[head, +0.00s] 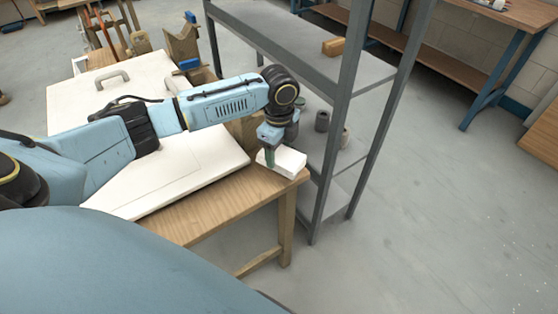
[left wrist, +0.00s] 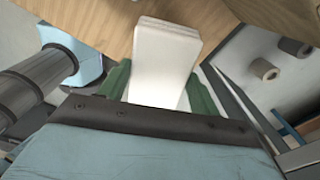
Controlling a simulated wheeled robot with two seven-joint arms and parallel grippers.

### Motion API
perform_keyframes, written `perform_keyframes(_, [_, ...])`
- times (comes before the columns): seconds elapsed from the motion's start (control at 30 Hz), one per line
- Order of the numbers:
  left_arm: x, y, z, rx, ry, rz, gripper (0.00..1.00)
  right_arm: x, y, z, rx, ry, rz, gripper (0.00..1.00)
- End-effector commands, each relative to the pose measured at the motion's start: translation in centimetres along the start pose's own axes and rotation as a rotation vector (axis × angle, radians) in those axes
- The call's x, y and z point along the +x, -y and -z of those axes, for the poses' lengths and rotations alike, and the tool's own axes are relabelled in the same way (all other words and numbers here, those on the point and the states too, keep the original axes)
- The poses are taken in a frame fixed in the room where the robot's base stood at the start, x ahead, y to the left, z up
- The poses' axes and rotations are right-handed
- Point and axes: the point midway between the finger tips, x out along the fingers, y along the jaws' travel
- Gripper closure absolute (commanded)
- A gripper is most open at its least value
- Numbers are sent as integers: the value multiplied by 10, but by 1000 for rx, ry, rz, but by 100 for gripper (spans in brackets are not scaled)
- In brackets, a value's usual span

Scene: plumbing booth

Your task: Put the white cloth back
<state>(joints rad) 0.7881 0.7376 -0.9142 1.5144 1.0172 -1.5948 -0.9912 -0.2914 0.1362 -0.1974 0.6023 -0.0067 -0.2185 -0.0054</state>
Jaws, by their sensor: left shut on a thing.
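The white cloth (head: 287,162) is a folded, block-like white pad at the right corner of the wooden table (head: 215,208). My left gripper (head: 268,157) points down at the cloth's left end and is shut on it. In the left wrist view the cloth (left wrist: 165,55) sits between the two green fingers of my left gripper (left wrist: 158,88), with its far end over the wood. Whether the cloth rests on the wood or hangs just above it, I cannot tell. My right gripper is not in view.
A grey metal shelf rack (head: 345,95) stands right beside the table's corner, with small cylinders (head: 322,121) and a wooden block (head: 334,46) on it. A large white panel (head: 195,165) with a handle covers much of the table. Open floor lies to the right.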

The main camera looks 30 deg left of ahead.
Motion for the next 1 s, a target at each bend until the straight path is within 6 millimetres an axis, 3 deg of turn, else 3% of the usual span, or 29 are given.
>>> perform_keyframes(0.1, [25, -2, 0, 0, 2, -4, 55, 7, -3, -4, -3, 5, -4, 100])
perform_keyframes(0.2, [36, -1, 0, 1, 1, -2, 55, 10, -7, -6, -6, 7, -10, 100])
perform_keyframes(0.57, [38, -1, 0, 0, 0, -1, 55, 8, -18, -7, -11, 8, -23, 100])
perform_keyframes(0.6, [38, -1, 0, 0, 0, -1, 34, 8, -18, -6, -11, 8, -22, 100])
perform_keyframes(0.73, [38, -1, 0, 0, 1, -1, 17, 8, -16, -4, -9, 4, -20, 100])
perform_keyframes(1.0, [38, -1, 0, 0, 1, -1, 15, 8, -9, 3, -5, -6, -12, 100])
